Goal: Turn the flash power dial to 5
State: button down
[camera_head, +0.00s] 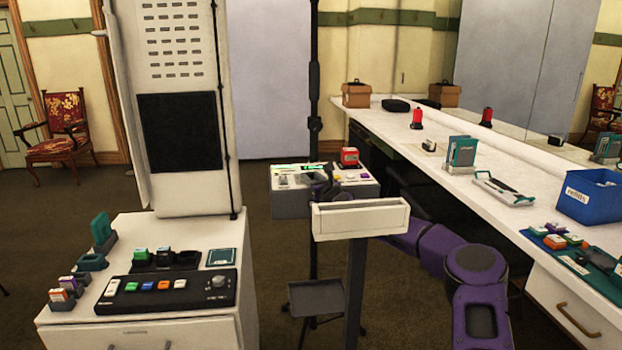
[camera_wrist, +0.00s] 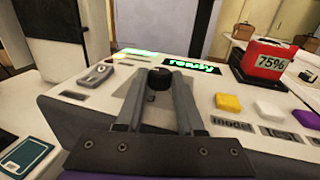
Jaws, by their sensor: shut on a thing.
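The flash control box (camera_head: 290,205) is a white-topped grey box on a stand, in the middle of the head view. Its black round dial (camera_wrist: 159,73) sits on the sloped top in the wrist view. My gripper (camera_wrist: 161,84) has its two grey fingers shut on the dial, one on each side. In the head view my gripper (camera_head: 326,188) reaches onto the box and hides the dial. A green lit display (camera_wrist: 190,66) behind the dial reads "ready". I cannot read the dial's setting, as no numbers or pointer show clearly.
Yellow (camera_wrist: 228,102) and white (camera_wrist: 270,109) buttons lie right of the dial. A red block marked 75% (camera_wrist: 265,60) stands in a black holder behind them. A switch (camera_wrist: 97,74) is at left. A white tray-like bar (camera_head: 360,219) stands in front of the box.

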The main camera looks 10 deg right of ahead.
jog(key=shift+n+y, duration=0.4)
jog(key=c, duration=0.5)
grip_release()
jog(key=shift+d, duration=0.1)
jog(key=v, duration=1.7)
jog(key=shift+s+d+r+p, duration=0.1)
jog(key=shift+s+r+p, duration=0.1)
jog(key=shift+p, duration=0.1)
